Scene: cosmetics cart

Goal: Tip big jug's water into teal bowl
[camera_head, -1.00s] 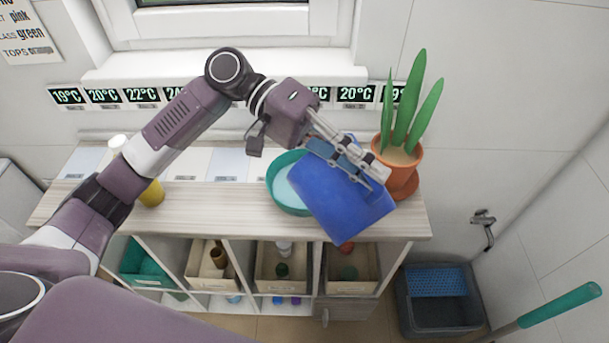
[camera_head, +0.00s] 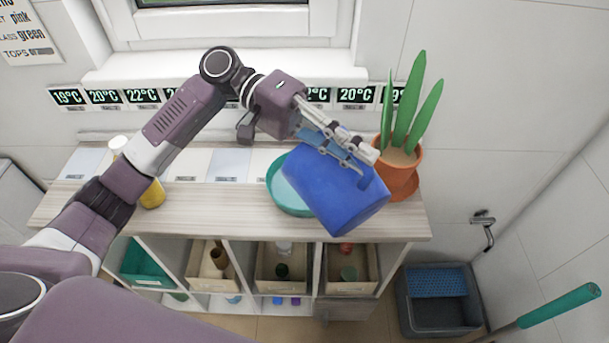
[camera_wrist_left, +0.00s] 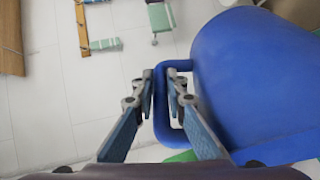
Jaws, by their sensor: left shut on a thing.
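The big blue jug (camera_head: 335,190) is held tilted over the right part of the cart top, partly over the teal bowl (camera_head: 287,201). The bowl stands on the cart top, and the jug hides its right side. My left gripper (camera_head: 366,165) is shut on the jug's handle. In the left wrist view the fingers (camera_wrist_left: 165,92) close around the blue handle, with the jug's body (camera_wrist_left: 258,80) to the right. Whether water is flowing cannot be seen. My right gripper is not in view.
A potted plant (camera_head: 398,165) stands close to the right of the jug. A yellow item (camera_head: 152,194) stands at the left of the cart top (camera_head: 220,205). Bins with small items fill the shelves below. A grey crate (camera_head: 437,300) is on the floor at right.

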